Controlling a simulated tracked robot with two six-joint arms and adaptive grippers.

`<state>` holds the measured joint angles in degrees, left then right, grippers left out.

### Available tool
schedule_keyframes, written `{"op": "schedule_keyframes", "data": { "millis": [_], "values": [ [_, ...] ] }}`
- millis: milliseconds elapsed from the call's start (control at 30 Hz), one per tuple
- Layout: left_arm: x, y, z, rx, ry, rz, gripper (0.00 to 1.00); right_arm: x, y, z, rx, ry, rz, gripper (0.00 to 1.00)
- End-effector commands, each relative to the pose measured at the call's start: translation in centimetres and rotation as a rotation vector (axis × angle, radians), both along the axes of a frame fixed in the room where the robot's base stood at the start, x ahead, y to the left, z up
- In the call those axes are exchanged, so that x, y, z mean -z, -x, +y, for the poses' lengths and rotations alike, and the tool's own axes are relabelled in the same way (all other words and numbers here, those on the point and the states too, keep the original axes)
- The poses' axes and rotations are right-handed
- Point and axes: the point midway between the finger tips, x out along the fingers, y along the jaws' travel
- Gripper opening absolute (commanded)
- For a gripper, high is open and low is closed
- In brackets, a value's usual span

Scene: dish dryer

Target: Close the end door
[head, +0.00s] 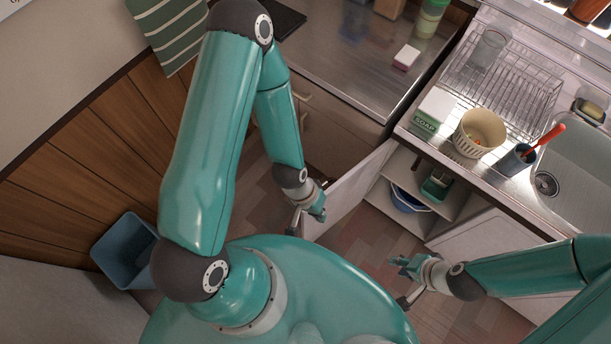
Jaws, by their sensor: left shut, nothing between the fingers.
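A pale cabinet door (349,193) stands open at the left end of the sink counter. A second pale door (490,250) stands open to its right, and the open cabinet shows between them. I cannot tell for certain which one is the end door. My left gripper (318,212) is shut and empty at the near edge of the left door, close to a metal handle (294,222); contact is unclear. My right gripper (398,264) is low in front of the cabinet opening, near the right door's free edge. Its fingers are too small to judge.
The cabinet holds a blue bucket (409,199) and a green item (436,186). A soap box (433,109), a cream basket (480,130) and a wire rack (505,85) are on the counter. A blue bin (122,250) stands at left. Floor (375,245) between the doors is clear.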

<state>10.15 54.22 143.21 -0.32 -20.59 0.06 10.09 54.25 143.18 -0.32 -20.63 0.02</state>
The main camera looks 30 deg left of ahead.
Motion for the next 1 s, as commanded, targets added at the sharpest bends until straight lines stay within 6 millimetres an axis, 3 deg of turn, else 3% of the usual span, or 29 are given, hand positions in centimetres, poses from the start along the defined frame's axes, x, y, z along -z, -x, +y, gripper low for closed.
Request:
{"op": "schedule_keyframes", "data": {
  "millis": [133, 167, 267, 433, 633, 800, 1000],
  "values": [
    [0.7, -0.9, 0.5, -0.046, 0.004, 0.013, 0.0, 1.4, 0.0, 0.0, 0.0, 0.0, 0.0, 0.31],
    [1.0, -1.3, -0.4, -0.068, 0.006, 0.022, 0.0, 2.0, 0.0, 0.0, 0.001, 0.0, 0.0, 0.31],
    [2.1, -3.0, 0.3, -0.173, 0.015, 0.066, 0.0, 4.7, 0.0, 0.0, 0.0, 0.0, 0.0, 0.31],
    [3.2, -6.3, 4.2, -0.453, 0.008, 0.189, 0.0, 10.6, 0.0, 0.0, 0.001, 0.0, 0.0, 0.31],
    [1.9, -7.7, 9.5, -0.803, -0.046, 0.332, 0.0, 16.3, 0.0, 0.0, 0.001, 0.0, 0.0, 0.31],
    [0.3, -7.3, 12.3, -0.99, -0.091, 0.401, 0.0, 18.4, 0.0, 0.0, 0.001, 0.0, -0.001, 0.31],
    [0.5, -6.9, 12.7, -1.043, -0.107, 0.428, 0.0, 18.5, 0.0, 0.0, 0.0, 0.0, -0.001, 0.31]
  ]
}}
